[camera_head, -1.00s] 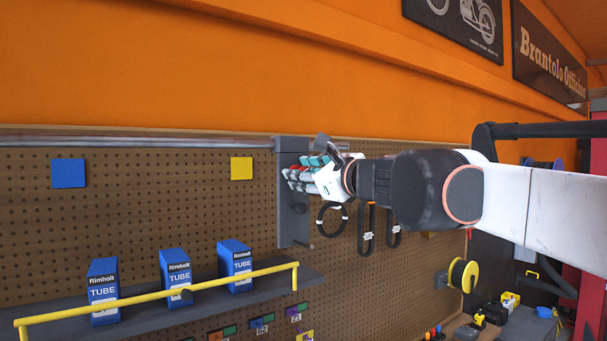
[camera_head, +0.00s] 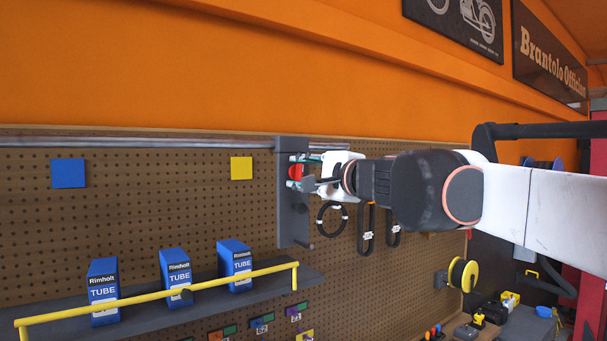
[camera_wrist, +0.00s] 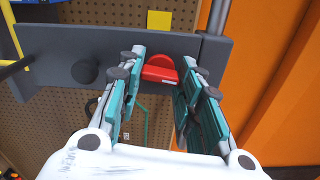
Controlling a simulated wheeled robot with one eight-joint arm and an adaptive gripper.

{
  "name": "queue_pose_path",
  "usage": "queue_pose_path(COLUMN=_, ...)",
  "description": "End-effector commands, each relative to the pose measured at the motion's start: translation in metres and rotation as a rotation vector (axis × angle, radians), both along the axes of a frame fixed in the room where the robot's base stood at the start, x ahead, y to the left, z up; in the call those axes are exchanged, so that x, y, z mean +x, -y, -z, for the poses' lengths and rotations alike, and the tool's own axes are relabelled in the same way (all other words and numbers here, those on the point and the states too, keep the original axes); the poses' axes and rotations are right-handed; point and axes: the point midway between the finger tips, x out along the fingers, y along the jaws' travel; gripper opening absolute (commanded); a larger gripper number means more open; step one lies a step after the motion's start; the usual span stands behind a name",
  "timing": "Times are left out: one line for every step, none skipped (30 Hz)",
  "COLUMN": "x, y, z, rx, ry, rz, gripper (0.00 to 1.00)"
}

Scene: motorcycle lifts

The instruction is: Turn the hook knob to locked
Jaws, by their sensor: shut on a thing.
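The red hook knob (camera_head: 296,171) is on a dark grey upright plate (camera_head: 292,222) on the pegboard. My gripper (camera_head: 299,172) is at the knob, one finger above it and one below. In the wrist view the red knob (camera_wrist: 160,70) sits between the teal-padded fingers, and I take them as shut on it. The knob has a rounded red upper part, and a small white label shows at its lower edge. The grey plate (camera_wrist: 55,48) runs across behind the fingertips, with a dark round peg (camera_wrist: 85,72) to the left of the knob. The finger contact points are partly hidden.
Black loops (camera_head: 331,218) hang on the pegboard just below my gripper. A shelf with a yellow rail (camera_head: 150,297) and blue tube boxes (camera_head: 176,277) is at lower left. A metal rail (camera_head: 130,142) runs along the board's top. A yellow square (camera_head: 241,168) is left of the plate.

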Motion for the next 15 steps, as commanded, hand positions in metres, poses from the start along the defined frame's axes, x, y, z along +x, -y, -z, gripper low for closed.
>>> queue_pose_path(x=0.0000, y=-0.0002, z=-0.0001, rx=-0.021, ry=0.014, rz=0.000, gripper=0.09)
queue_pose_path(x=0.0000, y=-0.0001, z=-0.0001, rx=-0.034, ry=0.023, rz=0.000, gripper=0.09)
queue_pose_path(x=0.0000, y=-0.0001, z=0.0000, rx=-0.051, ry=0.034, rz=0.000, gripper=0.09)
queue_pose_path(x=0.0000, y=-0.0001, z=0.0000, rx=-0.060, ry=0.041, rz=0.000, gripper=0.09)
queue_pose_path(x=0.0000, y=-0.0002, z=0.0000, rx=-0.071, ry=0.048, rz=0.000, gripper=0.09)
queue_pose_path(x=0.0000, y=-0.0002, z=0.0000, rx=-0.083, ry=0.056, rz=0.000, gripper=0.09)
queue_pose_path(x=-0.0001, y=-0.0002, z=0.0001, rx=-0.090, ry=0.061, rz=0.000, gripper=0.09)
queue_pose_path(x=-0.0001, y=-0.0002, z=0.0001, rx=-0.099, ry=0.067, rz=0.000, gripper=0.09)
queue_pose_path(x=-0.0001, y=-0.0002, z=0.0001, rx=-0.107, ry=0.072, rz=0.000, gripper=0.09)
queue_pose_path(x=-0.0001, y=-0.0002, z=0.0002, rx=-0.111, ry=0.075, rz=0.000, gripper=0.09)
queue_pose_path(x=-0.0001, y=-0.0002, z=0.0002, rx=-0.116, ry=0.078, rz=0.000, gripper=0.09)
queue_pose_path(x=-0.0001, y=-0.0002, z=0.0002, rx=-0.121, ry=0.082, rz=0.000, gripper=0.09)
queue_pose_path(x=-0.0001, y=-0.0002, z=0.0002, rx=-0.124, ry=0.084, rz=0.000, gripper=0.09)
queue_pose_path(x=-0.0001, y=-0.0002, z=0.0003, rx=-0.127, ry=0.086, rz=0.000, gripper=0.09)
queue_pose_path(x=-0.0001, y=-0.0002, z=0.0003, rx=-0.128, ry=0.087, rz=0.000, gripper=0.09)
